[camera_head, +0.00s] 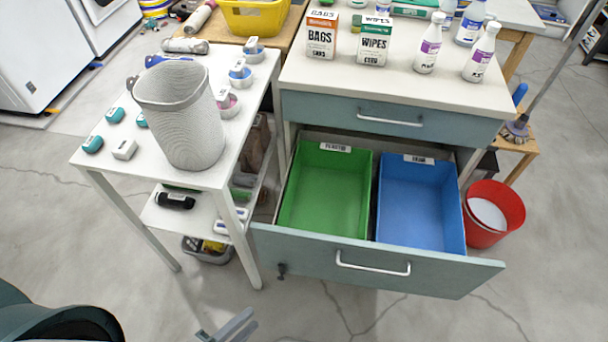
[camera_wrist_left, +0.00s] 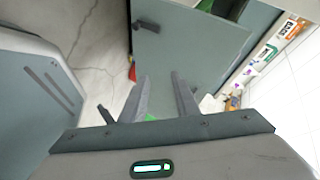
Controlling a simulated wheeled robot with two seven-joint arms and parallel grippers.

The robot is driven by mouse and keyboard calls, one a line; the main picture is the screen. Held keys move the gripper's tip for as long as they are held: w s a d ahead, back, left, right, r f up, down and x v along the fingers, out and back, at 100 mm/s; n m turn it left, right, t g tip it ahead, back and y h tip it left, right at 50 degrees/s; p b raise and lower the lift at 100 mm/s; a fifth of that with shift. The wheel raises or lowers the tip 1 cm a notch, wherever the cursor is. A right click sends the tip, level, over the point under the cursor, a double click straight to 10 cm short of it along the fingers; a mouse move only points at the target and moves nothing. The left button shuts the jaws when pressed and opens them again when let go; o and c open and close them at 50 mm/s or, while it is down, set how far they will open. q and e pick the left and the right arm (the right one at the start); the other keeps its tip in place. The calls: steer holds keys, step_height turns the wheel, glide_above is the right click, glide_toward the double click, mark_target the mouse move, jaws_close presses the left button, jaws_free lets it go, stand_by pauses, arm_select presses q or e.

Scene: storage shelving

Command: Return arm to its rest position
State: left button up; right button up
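My left gripper (camera_head: 228,328) shows at the bottom edge of the head view, over the bare floor in front of the open drawer (camera_head: 375,268). In the left wrist view its two fingers (camera_wrist_left: 160,84) stand apart with nothing between them. Part of my arm (camera_head: 60,325) shows at the bottom left of the head view. My right gripper is in neither view. The drawer is pulled out and holds a green bin (camera_head: 325,195) and a blue bin (camera_head: 420,205), both empty.
A white side table (camera_head: 85,158) bears a grey basket (camera_head: 182,120) and several small items. The cabinet top (camera_head: 400,88) holds two boxes and several bottles. A red bucket (camera_head: 492,212) stands right of the drawer. The floor in front is clear.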

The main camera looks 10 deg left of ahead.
arm_select(q)
steer(key=w+f+n+g+y, duration=0.2)
steer(key=f+n+g, duration=0.1)
steer(key=f+n, duration=0.5)
steer(key=w+f+n+g+y+p, duration=0.1)
steer(key=f+n+g+y, duration=0.2)
steer(key=f+n, duration=0.5)
steer(key=shift+w+a+f+g+y, duration=0.15)
steer(key=shift+w+f+g+y, duration=0.2)
steer(key=shift+f, duration=2.9)
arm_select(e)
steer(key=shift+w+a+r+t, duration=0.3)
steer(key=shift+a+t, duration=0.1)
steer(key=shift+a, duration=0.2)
